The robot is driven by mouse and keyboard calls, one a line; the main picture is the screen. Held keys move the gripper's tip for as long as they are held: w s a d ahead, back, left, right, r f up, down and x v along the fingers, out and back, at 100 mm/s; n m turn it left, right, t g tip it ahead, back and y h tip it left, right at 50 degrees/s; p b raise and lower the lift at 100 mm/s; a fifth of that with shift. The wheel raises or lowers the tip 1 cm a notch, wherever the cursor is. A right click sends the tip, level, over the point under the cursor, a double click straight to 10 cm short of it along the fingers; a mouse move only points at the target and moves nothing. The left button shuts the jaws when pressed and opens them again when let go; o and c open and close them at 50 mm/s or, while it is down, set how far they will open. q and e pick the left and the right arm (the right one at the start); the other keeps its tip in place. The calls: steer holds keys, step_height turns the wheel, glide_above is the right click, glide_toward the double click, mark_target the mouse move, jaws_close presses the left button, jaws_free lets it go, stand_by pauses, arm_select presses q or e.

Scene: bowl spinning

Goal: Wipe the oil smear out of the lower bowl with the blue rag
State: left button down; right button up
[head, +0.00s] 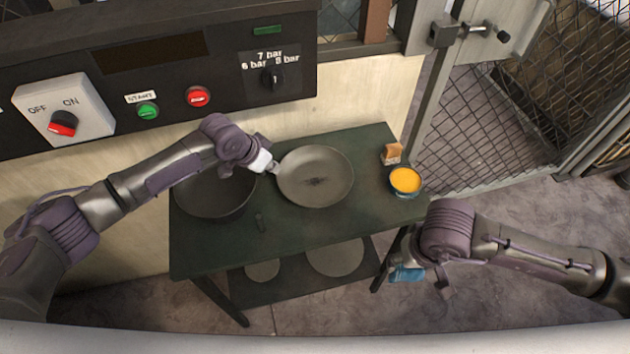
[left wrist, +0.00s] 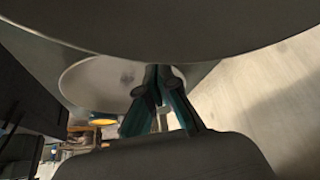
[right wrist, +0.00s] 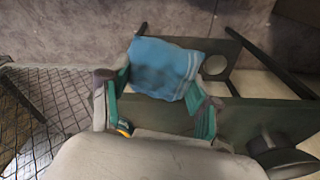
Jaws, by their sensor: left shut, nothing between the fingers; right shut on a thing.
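A grey bowl (head: 316,190) with a dark smear in its middle is at the table's centre; it also shows in the left wrist view (left wrist: 95,75). A darker bowl (head: 213,200) stands to its left, partly hidden behind my left arm. My left gripper (head: 272,166) is shut and empty at the left rim of the smeared bowl; whether it touches is unclear. The blue rag (head: 406,274) hangs in my right gripper (right wrist: 158,85), which is shut on it, off the table's right front corner. The right fingers are mostly hidden in the head view.
The green table (head: 300,245) also holds an orange-filled cup (head: 405,180) and a small brown block (head: 391,153) at the right. Round plates (head: 335,257) lie on the lower shelf. A control panel (head: 190,70) stands behind and a mesh gate (head: 520,120) at the right.

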arm_select(q)
steer(key=shift+f+b, duration=0.45)
steer(key=shift+f, duration=0.3)
arm_select(e)
steer(key=shift+f, duration=0.45)
arm_select(q)
steer(key=shift+r, duration=0.15)
arm_select(e)
steer(key=shift+r, duration=0.15)
